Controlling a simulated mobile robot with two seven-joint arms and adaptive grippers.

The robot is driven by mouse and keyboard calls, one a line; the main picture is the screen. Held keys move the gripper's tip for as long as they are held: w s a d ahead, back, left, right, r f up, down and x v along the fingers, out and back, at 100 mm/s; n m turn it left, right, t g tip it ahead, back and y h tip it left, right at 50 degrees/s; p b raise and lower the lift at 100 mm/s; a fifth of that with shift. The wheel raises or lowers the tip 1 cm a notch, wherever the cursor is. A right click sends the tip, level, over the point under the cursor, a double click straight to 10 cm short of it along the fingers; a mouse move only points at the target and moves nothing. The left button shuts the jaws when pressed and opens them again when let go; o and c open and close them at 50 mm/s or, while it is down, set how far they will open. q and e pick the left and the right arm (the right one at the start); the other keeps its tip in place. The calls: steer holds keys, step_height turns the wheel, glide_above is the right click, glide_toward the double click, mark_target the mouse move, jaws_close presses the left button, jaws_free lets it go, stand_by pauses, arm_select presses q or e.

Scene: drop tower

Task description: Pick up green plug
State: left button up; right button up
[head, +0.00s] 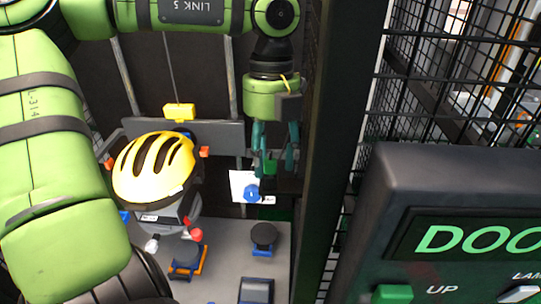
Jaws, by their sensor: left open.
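My left gripper (275,158) hangs fingers-down at the upper middle of the head view, with its teal fingers apart. A small dark green piece (270,168) shows between or just behind the fingertips. It may be the green plug, but it is partly hidden and I cannot tell whether the fingers touch it. A blue knob-like plug (251,193) sits in front of a white card, just below and left of the fingers. My right gripper is not in view.
A yellow helmet-like dome (154,167) stands left of the gripper. Red (196,235) and white (152,243) knobs lie below it, with a black round pad (263,236) to their right. A dark post (335,150) and a door control panel (450,220) bound the right side.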

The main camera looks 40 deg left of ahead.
arm_select(q)
steer(key=shift+f, duration=0.1)
steer(key=c, duration=0.9)
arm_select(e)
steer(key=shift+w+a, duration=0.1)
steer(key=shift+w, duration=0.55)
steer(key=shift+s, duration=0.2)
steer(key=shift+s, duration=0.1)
